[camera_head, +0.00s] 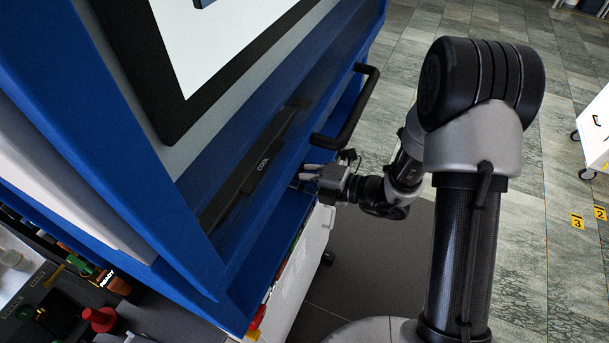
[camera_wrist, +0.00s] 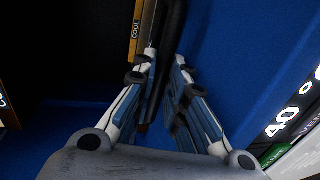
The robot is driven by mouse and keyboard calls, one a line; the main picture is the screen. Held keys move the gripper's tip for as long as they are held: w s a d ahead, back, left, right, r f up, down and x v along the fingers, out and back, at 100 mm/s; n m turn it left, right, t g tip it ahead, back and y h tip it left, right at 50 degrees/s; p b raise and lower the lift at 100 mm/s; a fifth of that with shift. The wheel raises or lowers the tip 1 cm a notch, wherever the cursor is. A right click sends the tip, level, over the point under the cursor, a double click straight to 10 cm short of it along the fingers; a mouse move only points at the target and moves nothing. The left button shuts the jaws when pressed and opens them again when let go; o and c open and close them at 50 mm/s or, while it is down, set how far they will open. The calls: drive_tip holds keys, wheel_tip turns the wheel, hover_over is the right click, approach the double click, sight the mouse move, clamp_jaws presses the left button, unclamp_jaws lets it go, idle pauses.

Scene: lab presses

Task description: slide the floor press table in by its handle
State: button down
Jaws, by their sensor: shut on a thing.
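The floor press (camera_head: 215,265) is a big blue frame filling the left of the head view. A dark slab marked COOL (camera_head: 262,165) lies inside its opening, and its lettered edge shows in the wrist view (camera_wrist: 136,30). My gripper (camera_head: 304,173) reaches into the opening from the right. In the wrist view its fingers (camera_wrist: 163,78) lie on either side of a dark bar (camera_wrist: 172,35), which looks like the table's handle, and are shut on it. The bar's ends and the table itself are mostly hidden.
A thick black handle bar (camera_head: 345,112) juts from the press frame just above my gripper. A white cart (camera_head: 597,130) stands far right. A red knob (camera_head: 100,318) and other items sit lower left.

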drive_tip(key=shift+w+r, duration=0.1)
drive_tip(key=c, duration=2)
unclamp_jaws()
drive_tip(key=shift+o, duration=0.5)
drive_tip(key=shift+a, duration=0.25)
drive_tip(key=shift+d, duration=0.1)
drive_tip(key=shift+d, duration=0.15)
drive_tip(key=v, duration=1.1)
drive_tip(key=shift+d, duration=0.35)
